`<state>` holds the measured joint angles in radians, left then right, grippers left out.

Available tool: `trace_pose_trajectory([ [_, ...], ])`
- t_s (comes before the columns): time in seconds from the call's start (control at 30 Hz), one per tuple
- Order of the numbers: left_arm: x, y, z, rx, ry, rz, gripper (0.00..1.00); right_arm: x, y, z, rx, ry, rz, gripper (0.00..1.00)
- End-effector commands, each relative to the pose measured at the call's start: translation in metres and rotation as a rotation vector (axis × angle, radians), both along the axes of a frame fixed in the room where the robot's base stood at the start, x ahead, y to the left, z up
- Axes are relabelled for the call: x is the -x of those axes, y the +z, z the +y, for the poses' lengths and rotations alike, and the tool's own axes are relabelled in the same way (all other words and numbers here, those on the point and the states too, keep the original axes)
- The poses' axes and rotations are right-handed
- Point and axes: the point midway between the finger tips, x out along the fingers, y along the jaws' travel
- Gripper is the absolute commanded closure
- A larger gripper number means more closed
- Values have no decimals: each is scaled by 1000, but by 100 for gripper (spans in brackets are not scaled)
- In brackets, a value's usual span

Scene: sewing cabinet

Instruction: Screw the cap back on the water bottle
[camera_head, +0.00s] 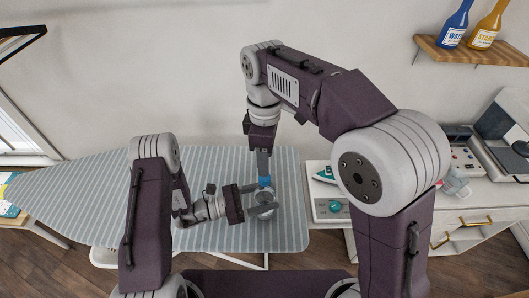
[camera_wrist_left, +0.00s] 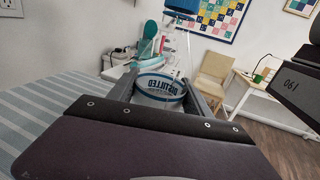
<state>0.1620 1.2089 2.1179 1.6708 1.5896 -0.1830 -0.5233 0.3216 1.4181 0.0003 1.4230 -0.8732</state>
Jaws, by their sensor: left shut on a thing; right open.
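The water bottle (camera_head: 265,197) is clear and stands upright over the striped ironing board. Its blue-banded label reading "DISTILLED" shows in the left wrist view (camera_wrist_left: 160,86). My left gripper (camera_head: 263,201) comes in from the left and is shut around the bottle's body, one finger on each side. The blue cap (camera_head: 265,181) is at the top of the bottle; it also shows at the upper edge of the left wrist view (camera_wrist_left: 183,5). I cannot tell whether it is threaded on. My right gripper (camera_head: 263,172) points down from above, open, its fingertips at the cap.
The striped ironing board (camera_head: 90,205) lies under both grippers, its left part clear. A white cabinet (camera_head: 475,235) on the right carries an iron (camera_head: 324,175) and machines. A wall shelf (camera_head: 470,52) holds a blue bottle and an amber bottle.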

Motion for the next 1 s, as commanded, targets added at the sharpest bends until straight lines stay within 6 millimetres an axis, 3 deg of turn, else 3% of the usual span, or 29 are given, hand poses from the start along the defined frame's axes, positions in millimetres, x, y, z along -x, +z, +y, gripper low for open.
trace_pose_trajectory([
  [0.17, 0, -1, 0, -1, -1, 2, 100, -2, 6, 1, -8, 184, -8, 53],
  [0.57, 0, -1, 0, -1, -1, 2, 100, -4, 4, 2, -11, 176, -15, 53],
  [1.0, 0, -1, 0, -2, 0, 1, 100, -4, -61, 2, -11, 175, -15, 53],
])
